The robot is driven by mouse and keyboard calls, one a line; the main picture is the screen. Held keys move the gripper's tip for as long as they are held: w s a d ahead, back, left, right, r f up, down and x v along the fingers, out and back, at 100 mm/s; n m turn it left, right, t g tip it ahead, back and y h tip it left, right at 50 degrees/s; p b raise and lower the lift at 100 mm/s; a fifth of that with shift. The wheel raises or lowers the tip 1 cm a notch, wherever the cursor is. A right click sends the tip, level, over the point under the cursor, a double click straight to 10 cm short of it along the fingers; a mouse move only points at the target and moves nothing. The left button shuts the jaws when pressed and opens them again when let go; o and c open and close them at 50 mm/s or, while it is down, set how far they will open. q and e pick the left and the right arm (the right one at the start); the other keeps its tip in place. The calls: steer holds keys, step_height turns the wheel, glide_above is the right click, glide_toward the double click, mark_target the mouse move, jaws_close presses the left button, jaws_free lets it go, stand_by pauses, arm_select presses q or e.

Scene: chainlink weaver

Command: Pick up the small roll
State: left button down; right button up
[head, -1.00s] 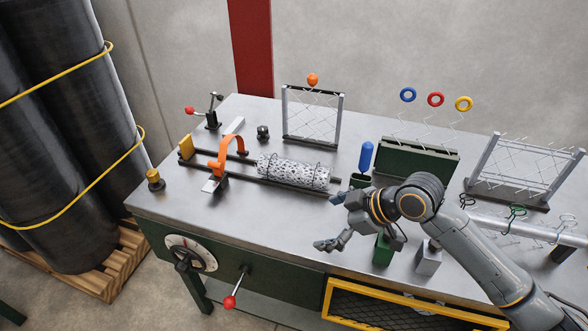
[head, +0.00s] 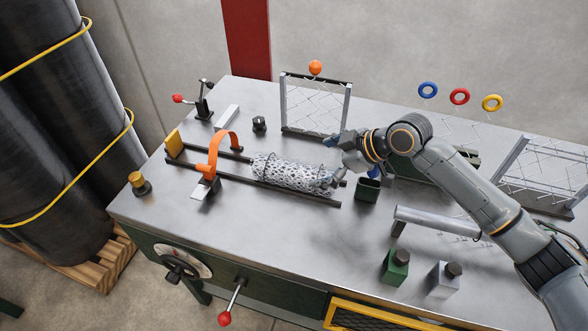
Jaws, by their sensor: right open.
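The small roll (head: 288,172) is a silvery wire-mesh cylinder lying on its side across two dark rails (head: 262,189) on the metal bench. My right gripper (head: 331,161) is open at the right end of the roll, with one finger behind and one in front near that end. Whether the fingers touch the mesh I cannot tell. My left gripper is out of view.
An orange strap arch (head: 217,151) stands left of the roll. A mesh frame with an orange ball (head: 315,67) stands behind it.

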mark_target(304, 168)
steer(key=x, duration=0.4)
steer(key=shift+w+f, duration=0.1)
steer(key=shift+w, duration=0.05)
steer(key=shift+p+x, duration=0.8)
steer(key=shift+x, duration=1.35)
steer(key=shift+w+a+f, duration=0.1)
steer(key=shift+a+f, duration=0.1)
steer(key=shift+f, duration=0.05)
steer(key=shift+c, duration=0.6)
steer(key=c, duration=1.4)
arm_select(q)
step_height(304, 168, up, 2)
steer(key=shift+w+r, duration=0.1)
arm_select(e)
steer(key=shift+c, duration=0.7)
